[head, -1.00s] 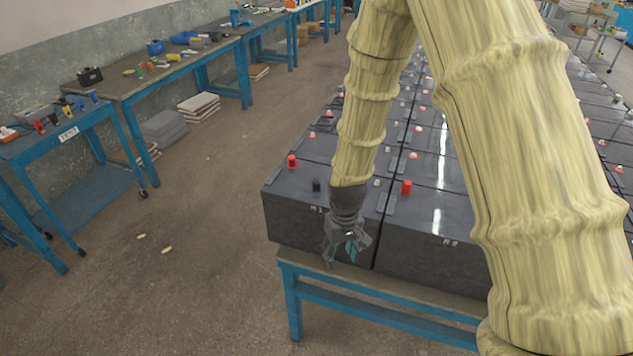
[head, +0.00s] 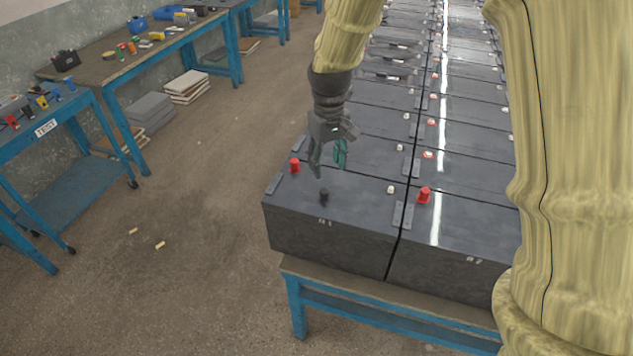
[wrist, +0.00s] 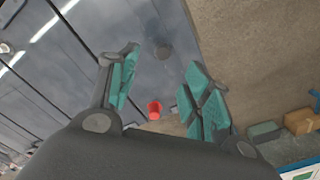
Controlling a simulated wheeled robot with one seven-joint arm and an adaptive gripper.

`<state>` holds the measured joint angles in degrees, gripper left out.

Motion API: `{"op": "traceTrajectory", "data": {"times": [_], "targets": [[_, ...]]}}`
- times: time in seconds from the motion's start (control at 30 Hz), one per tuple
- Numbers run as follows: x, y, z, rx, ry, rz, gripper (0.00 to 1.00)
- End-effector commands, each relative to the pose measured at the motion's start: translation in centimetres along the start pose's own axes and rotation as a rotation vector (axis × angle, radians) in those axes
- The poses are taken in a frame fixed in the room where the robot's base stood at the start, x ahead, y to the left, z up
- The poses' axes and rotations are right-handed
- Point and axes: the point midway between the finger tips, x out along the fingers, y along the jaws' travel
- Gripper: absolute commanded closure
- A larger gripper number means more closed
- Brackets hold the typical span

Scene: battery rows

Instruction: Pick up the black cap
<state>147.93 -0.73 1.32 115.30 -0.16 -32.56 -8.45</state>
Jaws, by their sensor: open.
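The black cap (head: 324,195) stands on top of the near-left battery (head: 345,215), close to its front edge, in the head view. In the wrist view a dark round shape that looks like the black cap (wrist: 164,50) lies ahead, between the fingertip directions. My gripper (head: 328,165) is open and empty. It hangs above the battery, behind the black cap in the head view and apart from it. Its two teal-padded fingers show spread in the wrist view (wrist: 160,75).
A red cap (head: 295,165) stands on the same battery behind left, and it shows between my fingers in the wrist view (wrist: 155,110). Another red cap (head: 424,195) stands on the battery to the right. Battery rows fill the blue-legged bench (head: 360,308). Open floor lies left.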

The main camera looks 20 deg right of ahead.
Motion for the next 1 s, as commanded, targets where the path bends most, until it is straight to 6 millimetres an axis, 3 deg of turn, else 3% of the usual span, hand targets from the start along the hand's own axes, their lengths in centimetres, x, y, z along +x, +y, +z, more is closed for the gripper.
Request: {"op": "traceTrajectory", "data": {"times": [0.43, 1.0], "targets": [[4.6, -1.2, -0.6, -0.019, -0.004, -0.001, 0.51], [7.7, -1.0, -0.7, -0.016, -0.003, -0.001, 0.51]]}}
